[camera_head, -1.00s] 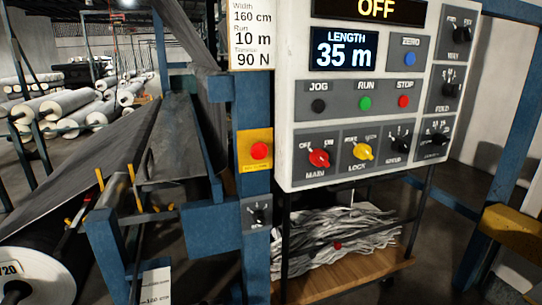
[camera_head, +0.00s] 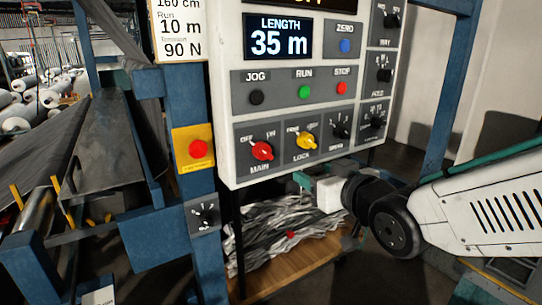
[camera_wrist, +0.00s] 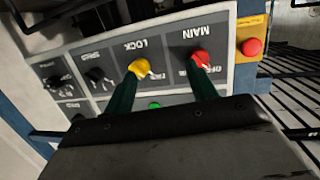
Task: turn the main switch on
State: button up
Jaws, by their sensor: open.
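The main switch is a red knob (camera_head: 262,150) at the lower left of the white control panel, between OFF and ON labels. Its exact pointer direction is hard to tell. My gripper (camera_head: 299,181) is below the panel's lower edge in the head view, its fingers partly hidden. In the wrist view, which sees the panel upside down, my gripper (camera_wrist: 160,77) is open and empty. One finger overlaps the red main knob (camera_wrist: 200,60) and the other overlaps the yellow lock knob (camera_wrist: 139,68). I cannot tell whether either finger touches.
The yellow lock knob (camera_head: 306,141) sits right beside the main switch. Jog, run and stop buttons (camera_head: 305,92) are above. A red button on a yellow plate (camera_head: 198,149) is on the blue post to the left. A cart with grey scraps (camera_head: 280,235) stands below.

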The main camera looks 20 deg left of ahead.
aim_at(267, 156)
jog(key=w+a+y, duration=0.1)
jog(key=a, duration=0.2)
jog(key=w+a+r+n+y, duration=0.1)
jog(key=a, duration=0.3)
jog(key=w+a+y, duration=0.1)
jog(key=a, duration=0.3)
jog(key=shift+a+r+n, duration=0.2)
jog(key=shift+a+n, duration=0.05)
jog(key=shift+n, duration=0.05)
jog(key=shift+s, duration=0.1)
jog(key=c, duration=1)
